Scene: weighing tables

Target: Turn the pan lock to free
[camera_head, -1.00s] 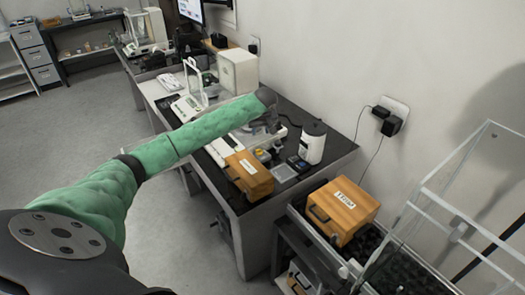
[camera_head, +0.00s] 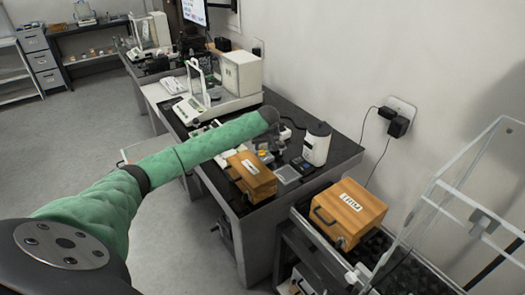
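My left arm, in a green sleeve, reaches across the head view to the dark weighing table (camera_head: 338,150). My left gripper (camera_head: 274,142) is a small dark shape over the table, between a wooden case and a white cylindrical device. Its fingers are too small and dark to tell open from shut. A balance with a glass shield (camera_head: 196,80) and a white keypad front (camera_head: 187,112) stands farther back. The arm hides part of the equipment near the gripper. I cannot make out the pan lock. My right gripper is not in view.
A wooden case (camera_head: 251,172) sits at the table's front edge, near a small clear-lidded tray (camera_head: 287,174). The white device (camera_head: 316,145) stands to the right. Another wooden case (camera_head: 348,209) rests on a dark cart. A clear-walled enclosure (camera_head: 455,205) stands at the right. Open floor lies left.

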